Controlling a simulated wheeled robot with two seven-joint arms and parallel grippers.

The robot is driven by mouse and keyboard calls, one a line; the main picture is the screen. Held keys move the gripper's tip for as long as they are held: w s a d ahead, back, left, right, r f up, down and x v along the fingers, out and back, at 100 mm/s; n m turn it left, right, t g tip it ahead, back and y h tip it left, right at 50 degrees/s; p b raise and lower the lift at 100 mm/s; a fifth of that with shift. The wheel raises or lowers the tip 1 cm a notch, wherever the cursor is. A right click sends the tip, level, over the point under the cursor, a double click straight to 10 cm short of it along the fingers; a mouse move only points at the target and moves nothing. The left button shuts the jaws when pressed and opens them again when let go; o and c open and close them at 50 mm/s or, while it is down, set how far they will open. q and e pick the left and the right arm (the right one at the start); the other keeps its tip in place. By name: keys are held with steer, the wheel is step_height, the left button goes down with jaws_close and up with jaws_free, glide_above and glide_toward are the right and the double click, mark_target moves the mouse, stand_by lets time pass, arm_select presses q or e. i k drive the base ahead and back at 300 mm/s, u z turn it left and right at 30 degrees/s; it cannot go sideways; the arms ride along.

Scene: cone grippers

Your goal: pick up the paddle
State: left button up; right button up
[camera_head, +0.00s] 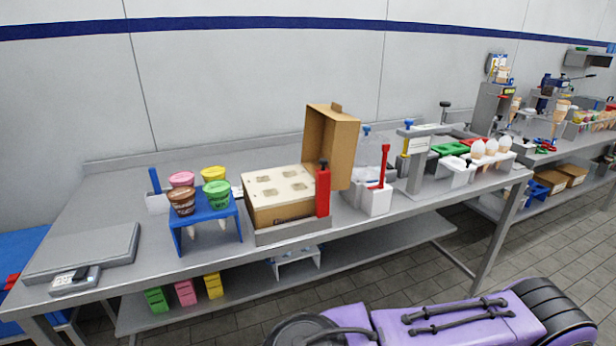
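A red paddle-like tool (384,160) stands upright in a white holder (377,200) on the steel table, right of the cardboard box. A blue handle (154,181) sticks up out of a small pale container (158,204) at the left; its lower end is hidden. I cannot tell for sure which of these is the paddle. Neither of my grippers shows in the head view.
A blue stand (206,223) holds several coloured tubs. A cardboard box (285,206) with its lid up and a red bottle (323,188) stand mid-table. A scale (75,280) and grey slab (85,250) are left. Bare tabletop shows along the front edge.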

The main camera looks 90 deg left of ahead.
mark_target(153, 175)
steer(key=u, duration=2.4)
